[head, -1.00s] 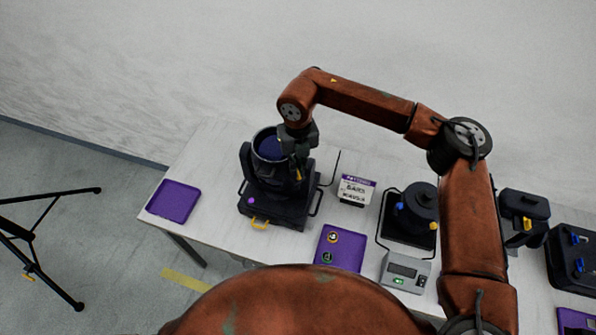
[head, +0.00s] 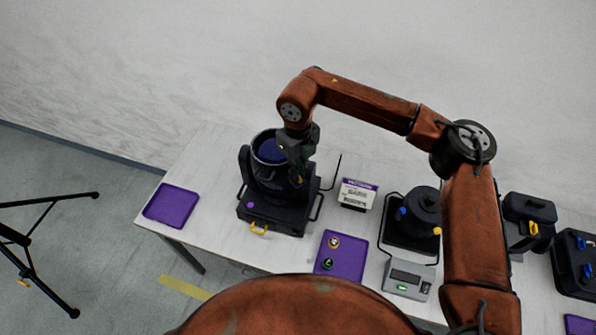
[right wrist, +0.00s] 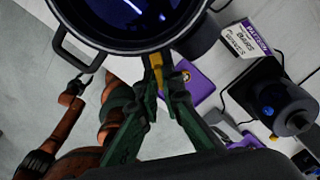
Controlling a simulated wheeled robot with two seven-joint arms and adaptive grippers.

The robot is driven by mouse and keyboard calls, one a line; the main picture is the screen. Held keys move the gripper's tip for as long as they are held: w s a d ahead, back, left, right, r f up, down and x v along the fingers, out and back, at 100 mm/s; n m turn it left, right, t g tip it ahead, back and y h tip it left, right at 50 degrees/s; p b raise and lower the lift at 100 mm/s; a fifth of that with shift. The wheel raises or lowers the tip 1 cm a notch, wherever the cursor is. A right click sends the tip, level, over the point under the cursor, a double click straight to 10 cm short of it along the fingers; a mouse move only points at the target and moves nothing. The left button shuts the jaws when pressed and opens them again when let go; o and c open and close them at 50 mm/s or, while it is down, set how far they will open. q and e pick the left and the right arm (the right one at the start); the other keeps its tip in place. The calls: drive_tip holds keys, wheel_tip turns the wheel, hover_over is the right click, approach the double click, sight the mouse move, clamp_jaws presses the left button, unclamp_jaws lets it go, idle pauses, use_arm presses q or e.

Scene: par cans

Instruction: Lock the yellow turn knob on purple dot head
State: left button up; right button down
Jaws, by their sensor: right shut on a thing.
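The purple dot head is a dark par can (head: 268,178) in a black yoke on a black base at the left of the table, with a purple dot (head: 250,205) on the base's front corner. My right gripper (head: 298,172) is at the right side of the can. In the right wrist view, the yellow turn knob (right wrist: 157,66) sits between the fingertips of my right gripper (right wrist: 159,84), beside the can's rim, and they are shut on it. The knob is mostly hidden in the head view.
An empty purple tray (head: 171,205) lies left of the head. A purple tray (head: 341,256) with small round pieces, a label card (head: 357,194) and a grey meter box (head: 407,279) are to the right. Another dark head (head: 421,211) with blue and yellow knobs stands beyond them.

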drive_tip(key=c, duration=2.1)
unclamp_jaws()
drive_tip(key=shift+r, duration=0.15)
wheel_tip(320, 180, up, 12)
drive_tip(key=shift+d, duration=0.1)
